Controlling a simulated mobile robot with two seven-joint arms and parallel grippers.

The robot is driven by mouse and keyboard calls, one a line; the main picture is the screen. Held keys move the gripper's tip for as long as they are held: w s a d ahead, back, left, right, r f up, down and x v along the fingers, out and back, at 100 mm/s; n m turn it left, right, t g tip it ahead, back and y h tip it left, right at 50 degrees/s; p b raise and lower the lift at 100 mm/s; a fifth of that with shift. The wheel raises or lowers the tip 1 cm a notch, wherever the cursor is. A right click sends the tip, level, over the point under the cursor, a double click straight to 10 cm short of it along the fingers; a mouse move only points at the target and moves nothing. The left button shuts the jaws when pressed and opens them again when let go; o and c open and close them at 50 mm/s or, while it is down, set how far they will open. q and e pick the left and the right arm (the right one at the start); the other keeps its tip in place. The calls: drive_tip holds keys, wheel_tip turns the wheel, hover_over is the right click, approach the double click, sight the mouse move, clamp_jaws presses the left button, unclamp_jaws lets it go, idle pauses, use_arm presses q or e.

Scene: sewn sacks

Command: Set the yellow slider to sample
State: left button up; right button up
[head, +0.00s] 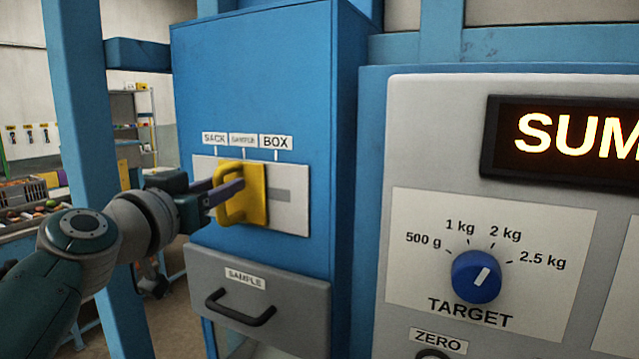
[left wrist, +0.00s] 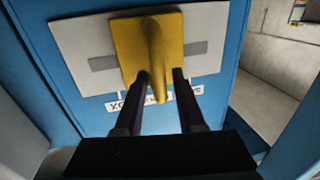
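The yellow slider (head: 255,190) is a square plate with a raised handle, on a light panel (head: 291,208) on the blue cabinet. Labels SACK, SAMPLE and BOX stand above it, and the slider sits about under the middle one, SAMPLE. In the left wrist view the slider (left wrist: 150,45) has grey slot showing on both sides. My right gripper is not in view.
A grey drawer (head: 290,305) marked SAMPLE, with a black handle, is below the panel. To the right is a control panel with a blue TARGET knob (head: 476,276) and a lit display (head: 570,137). A blue post (head: 85,130) stands behind my left arm.

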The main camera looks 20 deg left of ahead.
use_arm(q)
drive_tip(key=shift+o, duration=0.6)
drive_tip(key=s+d+b, duration=0.1)
drive_tip(key=s+b, duration=0.1)
drive_tip(key=s, duration=0.8)
drive_tip(key=shift+d, duration=0.15)
